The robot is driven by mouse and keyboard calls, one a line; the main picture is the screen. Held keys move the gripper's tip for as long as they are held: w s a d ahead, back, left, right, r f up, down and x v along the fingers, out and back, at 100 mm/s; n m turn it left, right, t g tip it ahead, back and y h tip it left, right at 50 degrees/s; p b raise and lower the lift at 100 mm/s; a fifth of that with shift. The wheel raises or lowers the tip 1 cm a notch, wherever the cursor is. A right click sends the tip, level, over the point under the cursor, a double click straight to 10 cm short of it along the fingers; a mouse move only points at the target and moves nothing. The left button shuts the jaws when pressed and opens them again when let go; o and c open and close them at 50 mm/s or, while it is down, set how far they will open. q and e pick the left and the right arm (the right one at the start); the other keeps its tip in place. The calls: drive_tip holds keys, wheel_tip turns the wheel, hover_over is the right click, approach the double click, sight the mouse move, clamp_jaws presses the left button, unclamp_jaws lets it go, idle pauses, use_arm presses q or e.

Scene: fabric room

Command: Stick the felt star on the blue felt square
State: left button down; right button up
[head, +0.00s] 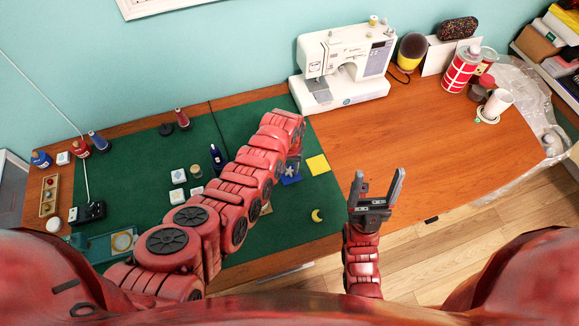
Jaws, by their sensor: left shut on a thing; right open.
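The blue felt square (291,179) lies on the green mat, partly hidden by my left arm and gripper. The pale felt star (290,170) shows over the square, at the tips of my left gripper (292,165). That gripper points down and is shut on the star; its fingers are mostly hidden by the wrist. I cannot tell whether the star touches the square. My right gripper (378,186) is open and empty, right of the mat, near the table's front edge.
A yellow felt square (318,164) lies right of the blue one, and a yellow moon (317,215) lies nearer the front. A sewing machine (343,66) stands behind. Small bottles and blocks are at the left.

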use_arm(q)
drive_tip(key=shift+f, duration=0.25)
idle(0.3)
idle(0.8)
drive_tip(key=shift+c, duration=2.1)
unclamp_jaws()
drive_tip(key=shift+r, duration=0.1)
wheel_tip(320, 180, up, 8)
drive_tip(key=b, duration=0.3)
drive_tip(key=shift+w+r, duration=0.1)
drive_tip(key=shift+r, duration=0.05)
wheel_tip(320, 180, up, 9)
drive_tip(key=p, duration=0.5)
